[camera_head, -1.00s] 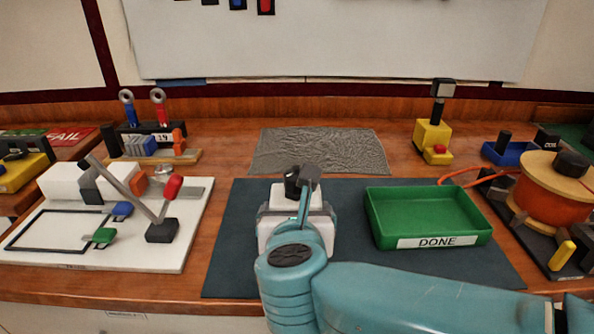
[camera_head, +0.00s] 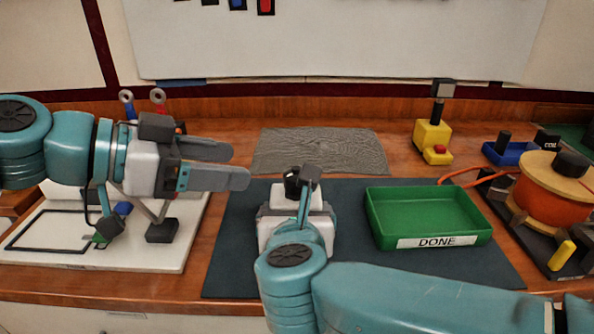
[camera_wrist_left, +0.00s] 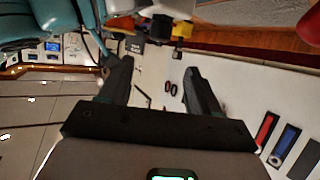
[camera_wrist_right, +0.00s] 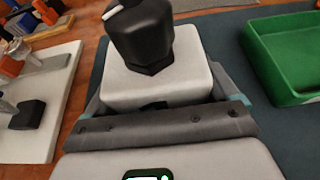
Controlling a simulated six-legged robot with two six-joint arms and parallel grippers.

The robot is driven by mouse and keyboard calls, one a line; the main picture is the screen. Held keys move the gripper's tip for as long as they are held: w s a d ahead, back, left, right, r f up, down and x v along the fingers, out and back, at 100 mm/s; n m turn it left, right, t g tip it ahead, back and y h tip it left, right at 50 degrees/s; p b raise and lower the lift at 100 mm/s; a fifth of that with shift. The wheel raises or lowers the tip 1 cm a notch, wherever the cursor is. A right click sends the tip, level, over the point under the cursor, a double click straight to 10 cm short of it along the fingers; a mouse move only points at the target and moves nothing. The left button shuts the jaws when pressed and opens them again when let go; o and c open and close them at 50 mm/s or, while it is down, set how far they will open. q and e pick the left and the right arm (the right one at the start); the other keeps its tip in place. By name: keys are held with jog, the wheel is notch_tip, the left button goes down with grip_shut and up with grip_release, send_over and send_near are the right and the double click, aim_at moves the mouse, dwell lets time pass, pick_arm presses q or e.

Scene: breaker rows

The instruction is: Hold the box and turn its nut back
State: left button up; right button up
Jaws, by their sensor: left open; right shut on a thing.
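The box (camera_wrist_right: 155,85) is a light grey-white block with a black nut (camera_wrist_right: 143,38) on top; the nut has a small white mark. In the head view the box (camera_head: 279,196) stands on the dark mat, partly hidden by my right arm. My right gripper (camera_wrist_right: 163,95) is shut around the box, a finger on each side. My left gripper (camera_head: 238,165) is open and empty, left of the box and above the table, its fingers pointing right. The left wrist view shows nothing between its fingers (camera_wrist_left: 158,80).
A green DONE tray (camera_head: 385,238) lies right of the box on the dark mat (camera_head: 235,270). A white board with a lever (camera_head: 60,255) lies under my left arm. A grey textured cloth (camera_head: 320,150) is behind. An orange spool (camera_head: 555,200) stands far right.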

aim_at(295, 172)
pick_arm(q)
jog(key=x, duration=1.1)
jog(key=shift+w+d+f, duration=0.1)
jog(key=shift+d+f, duration=0.2)
jog(key=shift+d, duration=0.05)
jog(key=c, duration=1)
jog(key=shift+n+t+y, duration=0.7)
jog(key=shift+n+t, duration=0.2)
jog(key=shift+n, duration=0.1)
jog(key=shift+n+t, duration=0.3)
jog(key=shift+t, duration=0.1)
jog(key=o, duration=1)
jog(key=shift+y, duration=0.3)
